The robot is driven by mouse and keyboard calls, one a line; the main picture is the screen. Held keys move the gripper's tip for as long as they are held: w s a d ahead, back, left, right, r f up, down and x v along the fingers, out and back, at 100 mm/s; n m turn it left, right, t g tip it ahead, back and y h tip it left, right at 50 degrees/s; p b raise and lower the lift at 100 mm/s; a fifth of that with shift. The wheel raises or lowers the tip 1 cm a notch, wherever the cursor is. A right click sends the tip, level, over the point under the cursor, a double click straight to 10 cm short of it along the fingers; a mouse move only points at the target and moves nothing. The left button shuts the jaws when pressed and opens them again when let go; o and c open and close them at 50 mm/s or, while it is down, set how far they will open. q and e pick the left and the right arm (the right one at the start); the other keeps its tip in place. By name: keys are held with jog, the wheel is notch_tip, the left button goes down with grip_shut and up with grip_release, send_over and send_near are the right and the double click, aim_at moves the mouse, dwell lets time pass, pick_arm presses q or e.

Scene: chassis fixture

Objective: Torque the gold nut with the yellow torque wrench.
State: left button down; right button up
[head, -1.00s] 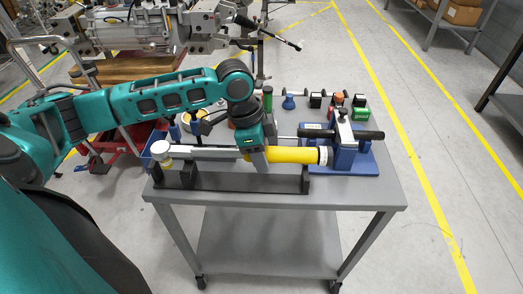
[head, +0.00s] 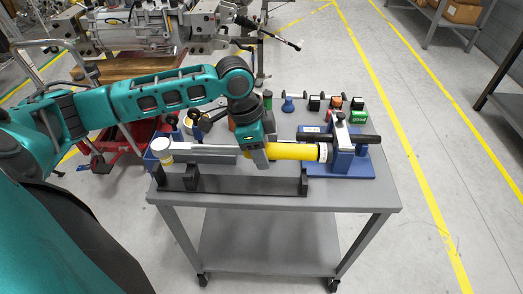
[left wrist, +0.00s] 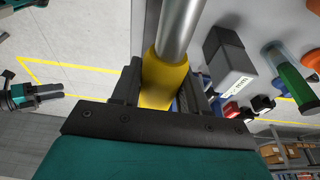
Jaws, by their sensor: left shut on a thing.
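The yellow torque wrench (head: 292,151) lies lengthwise over its black cradle (head: 250,186), with its yellow handle to the right and its grey shaft to the left. A white round cap with a yellowish part below sits at its left end (head: 161,146). My left gripper (head: 257,156) is shut around the handle near the shaft. The left wrist view shows the yellow grip (left wrist: 165,77) between its fingers (left wrist: 162,95). A teal and dark gripper, seemingly my right one (left wrist: 38,95), shows small and apart at the left of that view. I cannot make out the gold nut.
A blue fixture (head: 343,160) with a black bar stands on the grey table (head: 375,200) around the handle's right end. A large metal assembly (head: 130,35) stands beyond the table.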

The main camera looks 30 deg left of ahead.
pick_arm(q)
jog(key=shift+w+d+r+p+v, duration=0.15)
jog(key=shift+d+v, duration=0.1)
jog(key=shift+v, duration=0.95)
jog(key=shift+w+d+p+v, duration=0.15)
jog(key=shift+d+v, duration=0.1)
jog(key=shift+v, duration=0.95)
jog(key=shift+w+d+r+p+v, duration=0.15)
jog(key=shift+d+v, duration=0.1)
jog(key=shift+v, duration=0.95)
jog(key=shift+f, duration=0.1)
